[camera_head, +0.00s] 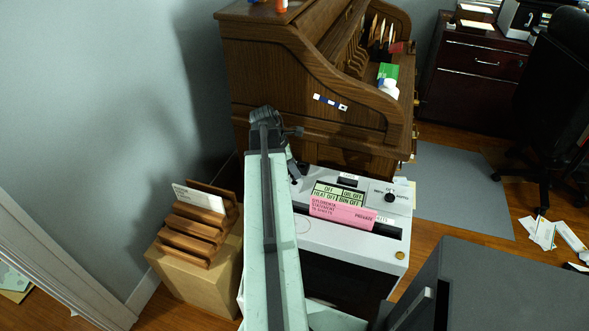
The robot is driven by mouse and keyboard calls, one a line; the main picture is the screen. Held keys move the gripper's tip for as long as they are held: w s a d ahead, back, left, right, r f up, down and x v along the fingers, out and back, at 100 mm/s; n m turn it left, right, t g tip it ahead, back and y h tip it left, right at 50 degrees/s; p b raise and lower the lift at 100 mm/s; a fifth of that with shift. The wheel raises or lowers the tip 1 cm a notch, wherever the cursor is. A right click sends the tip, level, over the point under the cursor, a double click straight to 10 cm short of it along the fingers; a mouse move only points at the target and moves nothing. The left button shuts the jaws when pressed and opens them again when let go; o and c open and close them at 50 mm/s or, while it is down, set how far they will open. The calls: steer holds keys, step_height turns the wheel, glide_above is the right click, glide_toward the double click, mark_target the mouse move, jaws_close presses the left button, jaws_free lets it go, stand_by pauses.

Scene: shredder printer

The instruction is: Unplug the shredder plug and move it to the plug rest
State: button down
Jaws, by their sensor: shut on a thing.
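The shredder (393,251) is a pale-topped machine with a dark front, standing against the wooden desk. Its top has a panel of OFF labels, a black knob and a pink sheet marked private. My gripper (293,176) shows only in part beside my arm, pointing down at the left end of the shredder top. It is shut on a small dark thing, which looks like the shredder plug (295,182); its outline is partly hidden. I cannot tell whether the plug is in or out of a socket. I cannot make out the plug rest.
A wooden rack (192,238) holding a card stands on a cardboard box (212,278) at left. The roll-top desk (270,75) rises close behind my gripper. A dark grey cabinet (510,290) fills the lower right. A black chair (560,90) and loose papers are farther right.

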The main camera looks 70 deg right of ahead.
steer(key=shift+f, duration=0.15)
steer(key=shift+f+b, duration=1.65)
steer(key=shift+b, duration=0.15)
steer(key=c, duration=1.1)
jaws_free()
steer(key=p+v, duration=0.7)
steer(key=v, duration=0.1)
